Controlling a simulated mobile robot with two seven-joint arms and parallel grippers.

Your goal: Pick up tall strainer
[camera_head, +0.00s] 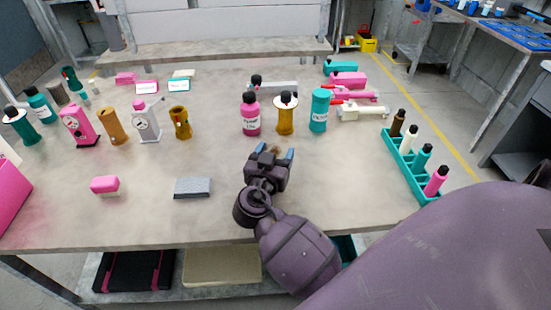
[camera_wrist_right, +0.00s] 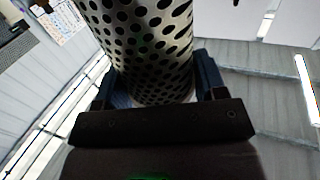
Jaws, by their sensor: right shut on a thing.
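The tall strainer (camera_wrist_right: 146,50) is a silvery metal cylinder with rows of dark round holes. In the right wrist view it stands between the two blue fingers of my right gripper (camera_wrist_right: 155,88) and runs out past the top edge. My right gripper (camera_head: 271,153) is shut on it; in the head view the gripper is over the front middle of the table. There only a small brownish bit shows between the fingertips, and the strainer's shape cannot be made out. My left gripper is not in view.
A pink bottle (camera_head: 251,114), a yellow cylinder (camera_head: 286,115) and a teal cylinder (camera_head: 319,111) stand beyond my right gripper. A grey block (camera_head: 192,188) and a pink-topped brush (camera_head: 105,186) lie to its left. A teal rack (camera_head: 405,165) with bottles stands at right.

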